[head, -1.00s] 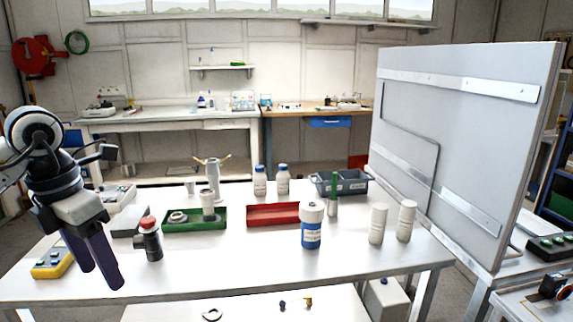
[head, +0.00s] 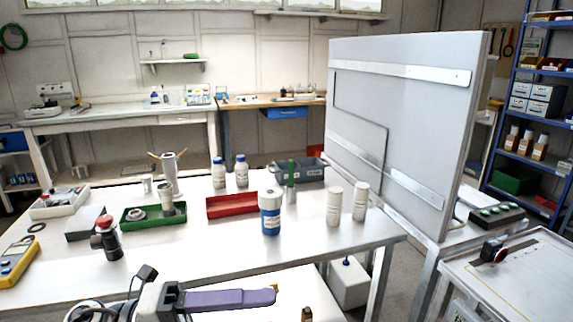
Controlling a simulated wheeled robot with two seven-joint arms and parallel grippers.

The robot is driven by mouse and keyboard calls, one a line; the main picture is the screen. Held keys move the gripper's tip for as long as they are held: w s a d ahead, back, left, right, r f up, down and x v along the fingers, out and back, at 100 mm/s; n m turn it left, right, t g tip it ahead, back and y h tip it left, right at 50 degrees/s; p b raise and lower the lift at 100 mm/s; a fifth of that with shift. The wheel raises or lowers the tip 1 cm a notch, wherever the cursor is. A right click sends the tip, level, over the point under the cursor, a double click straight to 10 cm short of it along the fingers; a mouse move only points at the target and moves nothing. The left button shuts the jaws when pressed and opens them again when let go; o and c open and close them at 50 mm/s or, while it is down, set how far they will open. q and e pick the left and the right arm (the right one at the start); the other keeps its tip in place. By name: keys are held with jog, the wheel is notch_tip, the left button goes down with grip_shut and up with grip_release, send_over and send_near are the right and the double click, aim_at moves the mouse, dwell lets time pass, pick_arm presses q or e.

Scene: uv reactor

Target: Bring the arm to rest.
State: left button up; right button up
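My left gripper (head: 270,297) is low at the front of the view, below the near edge of the white table (head: 185,262). Its purple fingers point to the right and are seen from the side, one hiding the other, so the gap between them does not show. My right gripper is not in view.
A large grey panel (head: 400,120) stands at the right.

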pick_arm(q)
jog(key=w+a+f+n+t+y, duration=0.2)
jog(key=a+f+n+t+y, duration=0.4)
jog(key=n, duration=0.6)
jog(key=w+a+f+n+t+y, duration=0.2)
jog(key=f+n+t+y, duration=0.1)
jog(key=f+n+t, duration=0.75)
jog(key=s+a+f+n+g+y, duration=0.2)
jog(key=s+f+n+g, duration=0.3)
jog(key=s+f, duration=0.3)
jog(key=s+a+f+n+g+y, duration=0.1)
jog(key=s+f+n+g+y, duration=0.3)
jog(key=s+f, duration=0.5)
notch_tip(320, 180, down, 3)
jog(key=shift+a+n+g+y, duration=0.3)
jog(key=shift+a+n+g, duration=0.05)
jog(key=shift+n, duration=0.8)
